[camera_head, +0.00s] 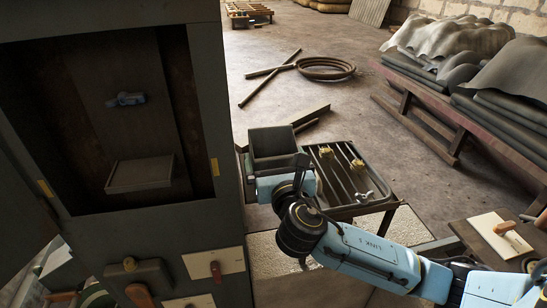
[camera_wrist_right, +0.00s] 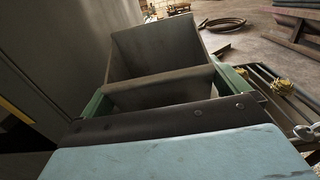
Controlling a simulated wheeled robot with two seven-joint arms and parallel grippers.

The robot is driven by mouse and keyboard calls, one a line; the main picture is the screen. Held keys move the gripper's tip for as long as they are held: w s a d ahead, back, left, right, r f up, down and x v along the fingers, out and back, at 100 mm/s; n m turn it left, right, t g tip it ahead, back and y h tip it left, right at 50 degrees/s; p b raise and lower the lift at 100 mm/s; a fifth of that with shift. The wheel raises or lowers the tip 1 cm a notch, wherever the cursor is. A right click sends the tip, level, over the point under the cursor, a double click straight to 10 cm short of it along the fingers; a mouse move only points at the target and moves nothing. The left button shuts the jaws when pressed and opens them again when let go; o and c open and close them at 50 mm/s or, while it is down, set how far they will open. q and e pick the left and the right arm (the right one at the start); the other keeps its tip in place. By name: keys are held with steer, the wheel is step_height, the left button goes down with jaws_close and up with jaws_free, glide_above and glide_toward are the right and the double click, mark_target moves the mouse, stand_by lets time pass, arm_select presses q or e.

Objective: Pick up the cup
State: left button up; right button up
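I see nothing that is clearly a round cup. My right gripper (camera_head: 296,168) is close against the near side of this container. Green edges (camera_wrist_right: 97,105) flank the near part of the container in the wrist view. My left gripper is not in view.
A tall dark cabinet (camera_head: 222,120) stands at left, with a small blue object (camera_head: 125,99) and a shallow box (camera_head: 140,174) inside. The slatted rack (camera_head: 340,212) holds yellow-topped parts (camera_head: 357,163). A hose coil (camera_head: 325,68) and bars lie on the floor behind; a loaded bench (camera_head: 440,100) is at right.

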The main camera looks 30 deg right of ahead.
steer(key=c, duration=0.7)
steer(key=shift+c, duration=0.2)
steer(key=shift+r, duration=0.1)
